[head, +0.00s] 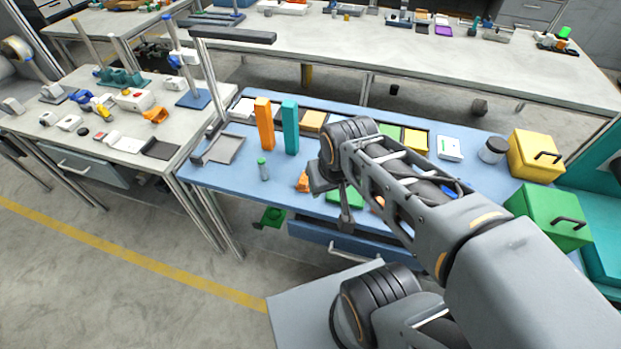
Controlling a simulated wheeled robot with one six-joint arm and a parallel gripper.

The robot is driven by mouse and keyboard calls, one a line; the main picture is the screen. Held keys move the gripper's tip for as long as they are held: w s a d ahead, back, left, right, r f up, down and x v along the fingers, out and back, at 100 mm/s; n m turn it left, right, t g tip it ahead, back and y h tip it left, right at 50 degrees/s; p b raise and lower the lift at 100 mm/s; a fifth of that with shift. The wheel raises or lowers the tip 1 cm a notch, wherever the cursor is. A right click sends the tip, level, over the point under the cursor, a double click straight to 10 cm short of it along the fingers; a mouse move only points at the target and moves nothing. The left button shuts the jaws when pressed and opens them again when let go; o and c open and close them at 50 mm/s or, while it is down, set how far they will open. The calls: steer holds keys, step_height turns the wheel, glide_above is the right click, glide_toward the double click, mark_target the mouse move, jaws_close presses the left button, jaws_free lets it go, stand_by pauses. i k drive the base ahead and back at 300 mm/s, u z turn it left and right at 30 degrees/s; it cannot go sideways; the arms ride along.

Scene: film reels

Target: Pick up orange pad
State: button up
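A flat orange-yellow pad (313,121) lies in the long dark tray at the back of the blue table. A small orange piece (303,181) lies on the table just left of my gripper (335,196), partly hidden by it. Another bit of orange (378,203) shows beside my arm, mostly covered. I cannot tell which of these is the orange pad. My gripper points down over the table's front middle, near a green flat piece (347,197). Its fingertips are small and partly hidden, so their opening is unclear.
An upright orange block (264,123) and teal block (290,127) stand left of my arm. A small green-capped bottle (263,169) stands in front. Yellow (532,157) and green (548,217) cases sit at the right. The table's front left is mostly clear.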

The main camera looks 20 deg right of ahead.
mark_target(301, 185)
steer(key=z, duration=2.95)
steer(key=k, duration=1.9)
steer(key=u, duration=1.95)
steer(key=i, duration=0.5)
steer(key=u, duration=0.1)
